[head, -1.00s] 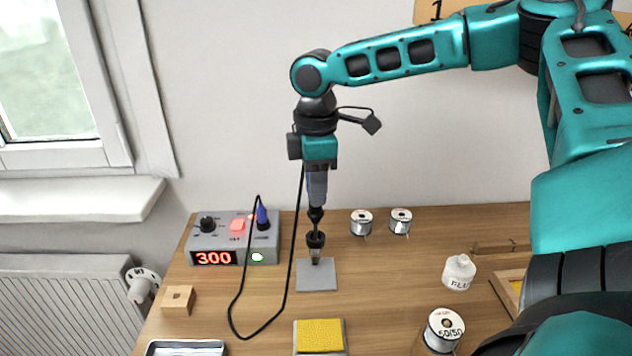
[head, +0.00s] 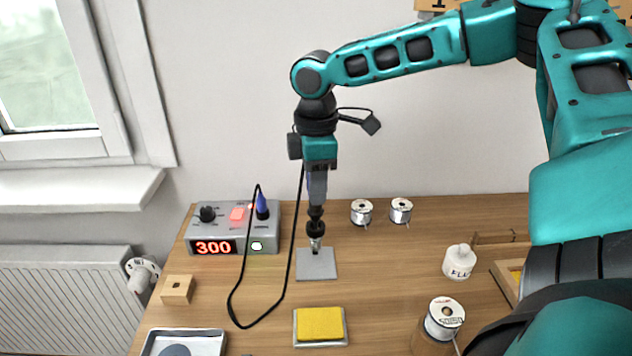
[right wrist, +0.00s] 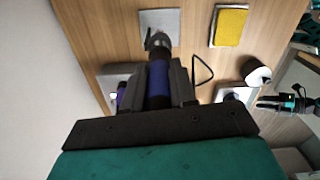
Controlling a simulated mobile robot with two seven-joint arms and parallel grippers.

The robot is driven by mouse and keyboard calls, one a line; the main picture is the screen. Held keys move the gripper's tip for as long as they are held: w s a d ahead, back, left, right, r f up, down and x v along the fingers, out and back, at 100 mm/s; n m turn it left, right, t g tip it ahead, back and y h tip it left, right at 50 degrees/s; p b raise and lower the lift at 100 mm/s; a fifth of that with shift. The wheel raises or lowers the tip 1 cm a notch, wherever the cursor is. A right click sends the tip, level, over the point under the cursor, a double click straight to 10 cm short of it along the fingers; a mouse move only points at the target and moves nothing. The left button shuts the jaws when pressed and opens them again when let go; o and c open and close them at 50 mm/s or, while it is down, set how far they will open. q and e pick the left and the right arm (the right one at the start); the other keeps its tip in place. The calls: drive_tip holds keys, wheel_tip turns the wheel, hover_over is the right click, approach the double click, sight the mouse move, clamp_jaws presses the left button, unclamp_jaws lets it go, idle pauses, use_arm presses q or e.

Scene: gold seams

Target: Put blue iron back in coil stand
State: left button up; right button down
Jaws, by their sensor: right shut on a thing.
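My right gripper (right wrist: 158,85) is shut on the blue handle of the iron (right wrist: 159,80), which also shows in the head view (head: 316,188). The iron hangs upright, tip down, over the coil stand (head: 316,243). The stand has a dark ring on top, a metal coil and a grey square base (right wrist: 160,18). The iron's dark lower end meets the ring; its tip is hidden, and I cannot tell how deep it sits. My left gripper (right wrist: 285,103) shows small at the right of the right wrist view; its finger opening is unclear.
A soldering station (head: 232,232) reading 300 stands left of the stand, and the iron's black cable (head: 236,300) loops between them. A yellow sponge (head: 320,323) lies in front. Solder spools (head: 362,211), a flux bottle (head: 459,262) and a wooden block (head: 177,290) stand around.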

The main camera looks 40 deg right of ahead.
drive_tip(key=shift+p, duration=0.35)
idle(0.3)
drive_tip(key=shift+f+b, duration=0.7)
drive_tip(key=shift+f, duration=0.85)
idle(0.3)
drive_tip(key=shift+c, duration=1.7)
unclamp_jaws()
